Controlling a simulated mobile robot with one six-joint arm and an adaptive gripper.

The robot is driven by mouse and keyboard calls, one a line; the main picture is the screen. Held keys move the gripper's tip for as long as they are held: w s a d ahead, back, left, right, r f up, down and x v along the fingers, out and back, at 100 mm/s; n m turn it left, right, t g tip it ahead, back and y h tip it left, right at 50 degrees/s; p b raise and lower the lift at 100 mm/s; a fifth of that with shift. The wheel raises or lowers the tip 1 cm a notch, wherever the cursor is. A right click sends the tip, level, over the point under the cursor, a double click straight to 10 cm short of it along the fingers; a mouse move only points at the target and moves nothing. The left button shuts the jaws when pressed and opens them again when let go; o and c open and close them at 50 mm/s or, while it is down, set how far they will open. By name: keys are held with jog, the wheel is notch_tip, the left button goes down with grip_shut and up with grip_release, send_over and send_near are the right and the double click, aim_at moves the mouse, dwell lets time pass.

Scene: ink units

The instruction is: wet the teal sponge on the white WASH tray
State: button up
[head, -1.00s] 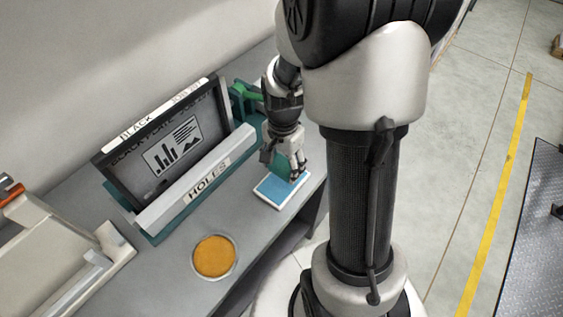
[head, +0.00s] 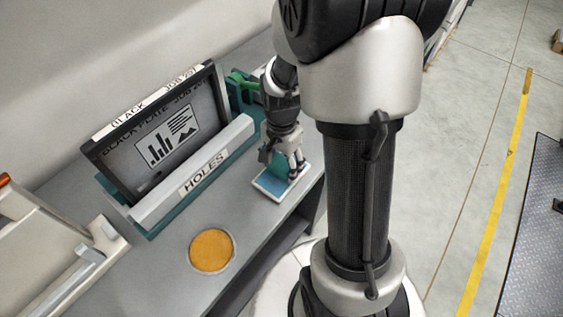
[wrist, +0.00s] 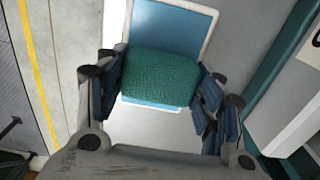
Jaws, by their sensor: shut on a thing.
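My gripper (head: 294,172) is shut on the teal sponge (wrist: 160,78), which sits between the two fingers in the wrist view. In the head view the sponge (head: 279,165) is partly hidden by the fingers. The white tray (head: 264,191) with a blue inside lies flat on the bench under my gripper. In the wrist view the tray (wrist: 211,20) runs behind the sponge, its blue part showing beyond it. The sponge is over the tray's blue area; I cannot tell whether it touches it. No WASH lettering is readable.
A round dish with orange contents (head: 212,251) stands left of the tray on the grey bench (head: 165,280). A teal rack holds a black plate (head: 150,130) behind a white bar marked HOLES (head: 205,175). A green object (head: 243,84) is beyond the rack.

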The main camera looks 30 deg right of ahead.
aim_at(282, 162)
jog(key=shift+f+b, duration=0.35)
jog(key=shift+f, duration=0.25)
dwell(1.3)
notch_tip(282, 162, up, 7)
jog(key=p, duration=0.6)
jog(key=shift+r, duration=0.1)
dwell(0.7)
